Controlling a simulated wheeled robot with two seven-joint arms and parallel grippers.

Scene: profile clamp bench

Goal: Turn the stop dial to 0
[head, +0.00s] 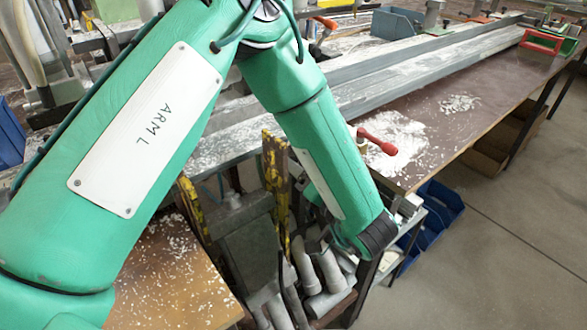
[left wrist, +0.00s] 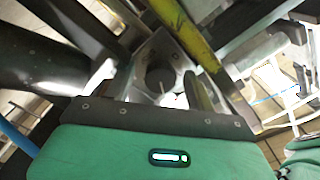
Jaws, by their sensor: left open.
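I cannot make out the stop dial for certain in either view. My left arm crosses the head view from the left and bends down past the bench edge, ending in a dark wrist joint (head: 378,236); its fingers are not clear there. In the left wrist view my left gripper (left wrist: 150,82) is open and nothing shows held in it. Beyond it is a grey plate with a dark round centre (left wrist: 160,76); I cannot tell whether this is the dial. My right gripper is in neither view.
Long grey profiles (head: 420,72) lie along the bench (head: 470,105), with pale chips about. Worn yellow posts (head: 276,185) and grey tubes (head: 328,268) stand below my arm. Blue bins (head: 440,205) sit under the bench; open floor lies right.

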